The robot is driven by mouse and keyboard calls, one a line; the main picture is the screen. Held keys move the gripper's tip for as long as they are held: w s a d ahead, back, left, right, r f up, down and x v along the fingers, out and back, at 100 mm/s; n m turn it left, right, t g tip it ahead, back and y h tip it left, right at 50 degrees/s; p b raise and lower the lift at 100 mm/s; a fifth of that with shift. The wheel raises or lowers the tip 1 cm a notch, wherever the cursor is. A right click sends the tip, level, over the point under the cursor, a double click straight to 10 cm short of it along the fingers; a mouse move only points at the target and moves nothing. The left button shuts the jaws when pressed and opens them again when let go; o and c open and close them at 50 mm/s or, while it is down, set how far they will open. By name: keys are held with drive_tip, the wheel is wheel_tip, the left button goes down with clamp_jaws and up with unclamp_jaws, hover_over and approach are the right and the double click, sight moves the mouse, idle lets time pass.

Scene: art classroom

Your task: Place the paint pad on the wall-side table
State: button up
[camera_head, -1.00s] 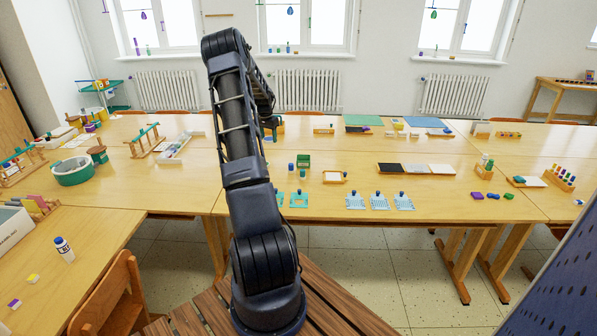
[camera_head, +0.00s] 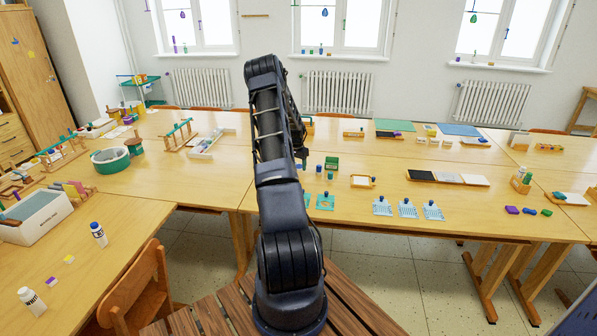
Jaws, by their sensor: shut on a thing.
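My arm rises in the middle of the picture and bends over the tables. My gripper (camera_head: 302,152) is at its far end, mostly hidden behind the arm links, over the middle tables. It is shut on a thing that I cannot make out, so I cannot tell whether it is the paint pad. A small wooden table (camera_head: 583,112) stands by the wall, cut off at the right edge. The long pale wooden tables (camera_head: 370,153) also run below the windows.
A black, grey and white row of flat pieces (camera_head: 447,179) lies on the near right table. Several light-blue pieces (camera_head: 407,209) lie at its front edge. A round green tub (camera_head: 110,160), a white box (camera_head: 38,215) and bottles (camera_head: 98,234) stand left. A chair (camera_head: 135,285) is at front left.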

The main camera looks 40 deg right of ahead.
drive_tip(key=shift+f, duration=1.75)
drive_tip(key=shift+f, duration=0.15)
drive_tip(key=o, duration=1)
drive_tip(key=shift+o, duration=0.2)
